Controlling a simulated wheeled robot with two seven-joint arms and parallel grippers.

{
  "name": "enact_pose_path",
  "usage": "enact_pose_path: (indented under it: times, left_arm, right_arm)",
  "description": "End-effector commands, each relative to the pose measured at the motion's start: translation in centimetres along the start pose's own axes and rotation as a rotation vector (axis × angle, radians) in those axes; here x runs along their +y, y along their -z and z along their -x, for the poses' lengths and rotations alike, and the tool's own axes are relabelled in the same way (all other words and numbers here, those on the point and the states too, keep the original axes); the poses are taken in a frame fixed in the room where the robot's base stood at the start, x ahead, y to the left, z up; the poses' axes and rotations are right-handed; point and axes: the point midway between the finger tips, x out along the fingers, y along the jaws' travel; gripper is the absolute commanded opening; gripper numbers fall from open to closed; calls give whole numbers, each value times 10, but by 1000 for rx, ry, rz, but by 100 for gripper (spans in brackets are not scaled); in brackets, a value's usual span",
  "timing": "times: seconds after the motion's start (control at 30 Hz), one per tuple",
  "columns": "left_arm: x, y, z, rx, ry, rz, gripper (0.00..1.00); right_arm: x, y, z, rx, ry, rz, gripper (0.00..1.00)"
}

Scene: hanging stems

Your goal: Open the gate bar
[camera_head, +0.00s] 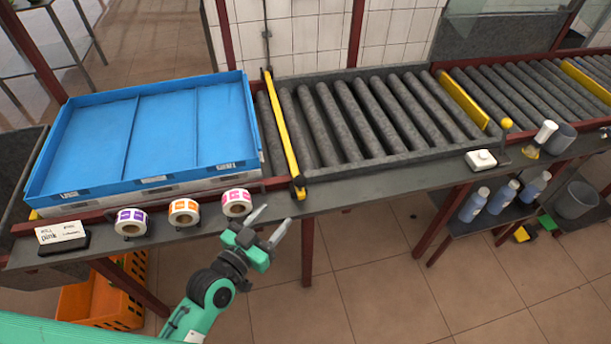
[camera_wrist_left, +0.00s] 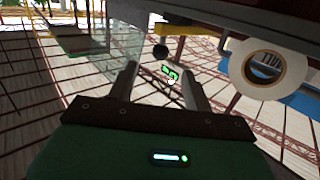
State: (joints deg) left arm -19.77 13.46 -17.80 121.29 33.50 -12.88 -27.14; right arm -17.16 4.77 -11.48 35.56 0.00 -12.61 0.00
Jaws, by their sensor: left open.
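The gate bar (camera_head: 284,125) is a long yellow bar lying across the roller conveyor, just right of the blue tray. Its near end has a dark knob (camera_head: 299,183) at the conveyor's front edge. My left gripper (camera_head: 272,219) is open and empty, in front of and below that knob, apart from it. In the left wrist view its two fingers (camera_wrist_left: 159,78) are spread. A dark ball (camera_wrist_left: 160,51) and a yellow piece (camera_wrist_left: 190,29) show beyond them, seemingly the bar's near end. My right gripper is not in view.
The blue tray (camera_head: 245,122) stands left of the bar. Bare rollers (camera_head: 370,120) lie right of the bar, up to another yellow bar (camera_head: 462,101).

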Motion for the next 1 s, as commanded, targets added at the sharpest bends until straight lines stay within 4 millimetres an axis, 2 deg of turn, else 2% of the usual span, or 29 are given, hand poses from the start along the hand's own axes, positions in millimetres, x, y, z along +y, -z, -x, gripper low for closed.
enact_pose_path:
  times: [0.13,0.33,0.8,1.0]
  left_arm:
    - [-4,6,-5,52,18,1,51]
    - [-5,9,-21,60,21,0,51]
    - [-7,14,-108,58,21,2,51]
    - [-7,14,-133,57,20,2,51]
  right_arm:
    - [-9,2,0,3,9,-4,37]
    - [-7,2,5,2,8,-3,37]
    - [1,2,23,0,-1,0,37]
    - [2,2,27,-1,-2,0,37]
